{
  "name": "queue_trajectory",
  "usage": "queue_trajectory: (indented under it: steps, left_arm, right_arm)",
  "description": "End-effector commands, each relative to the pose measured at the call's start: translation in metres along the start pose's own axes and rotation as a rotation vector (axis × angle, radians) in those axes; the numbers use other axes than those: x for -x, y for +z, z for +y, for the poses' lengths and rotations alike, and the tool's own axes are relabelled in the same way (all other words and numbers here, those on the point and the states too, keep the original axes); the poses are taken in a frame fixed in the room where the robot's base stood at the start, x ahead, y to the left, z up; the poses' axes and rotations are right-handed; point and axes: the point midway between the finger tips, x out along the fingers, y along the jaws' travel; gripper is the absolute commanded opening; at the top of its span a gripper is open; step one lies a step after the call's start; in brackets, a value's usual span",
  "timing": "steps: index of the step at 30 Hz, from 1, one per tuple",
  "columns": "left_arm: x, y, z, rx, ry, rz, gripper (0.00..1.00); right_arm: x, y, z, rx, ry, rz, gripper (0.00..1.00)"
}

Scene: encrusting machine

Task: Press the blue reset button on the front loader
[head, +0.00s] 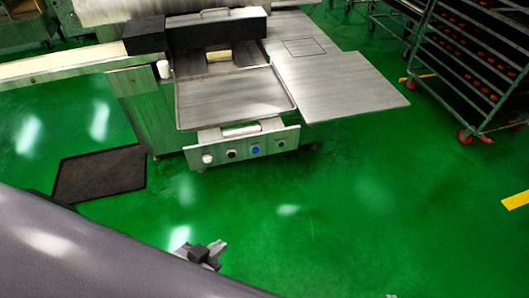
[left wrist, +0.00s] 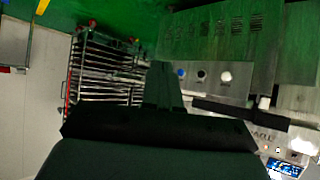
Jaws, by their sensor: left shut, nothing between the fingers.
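The blue reset button (head: 256,150) sits on the grey front panel (head: 291,138) of the loader, between a black knob (head: 231,153) and a small dark-green button (head: 280,144). In the left wrist view the blue button (left wrist: 180,72) shows just right of my fingertips. My left gripper (head: 207,251) is shut and empty. In the head view it is low in the picture, below the panel and apart from it. Its closed fingers also show in the left wrist view (left wrist: 160,75). My right gripper is not recognisable in either view.
A metal tray (head: 235,124) lies above the panel, with a flat steel table (head: 345,87) to its right. A wheeled rack (head: 465,65) stands at the right. A dark mat (head: 98,174) lies on the floor at the left. The green floor before the panel is clear.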

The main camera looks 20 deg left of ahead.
Motion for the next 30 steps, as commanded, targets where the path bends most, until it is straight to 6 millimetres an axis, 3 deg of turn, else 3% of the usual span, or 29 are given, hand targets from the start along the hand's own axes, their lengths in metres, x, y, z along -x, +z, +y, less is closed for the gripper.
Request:
queue_trajectory:
  steps: [12,15,17,21,27,30]
  left_arm:
    - [0.0,0.001,-0.001,-0.003,0.0,-0.001,0.0]
    - [-0.011,0.002,-0.002,-0.034,-0.003,0.013,0.0]
    - [-0.026,0.001,-0.003,-0.08,-0.008,0.034,0.0]
    - [-0.084,-0.011,-0.009,-0.278,-0.034,0.119,0.0]
    - [-0.167,-0.05,-0.016,-0.636,-0.114,0.253,0.0]
    - [-0.195,-0.072,-0.017,-0.786,-0.159,0.303,0.0]
  right_arm:
    - [0.0,0.0,0.0,0.0,-0.001,0.0,0.0]
    - [-0.005,0.006,-0.001,-0.001,-0.001,0.0,0.0]
    - [-0.01,0.013,-0.001,-0.003,-0.002,0.0,0.0]
    - [-0.029,0.037,-0.003,-0.011,-0.006,-0.002,0.0]
    - [-0.056,0.067,-0.009,-0.024,-0.023,-0.012,0.0]
    - [-0.065,0.076,-0.012,-0.026,-0.032,-0.01,0.0]
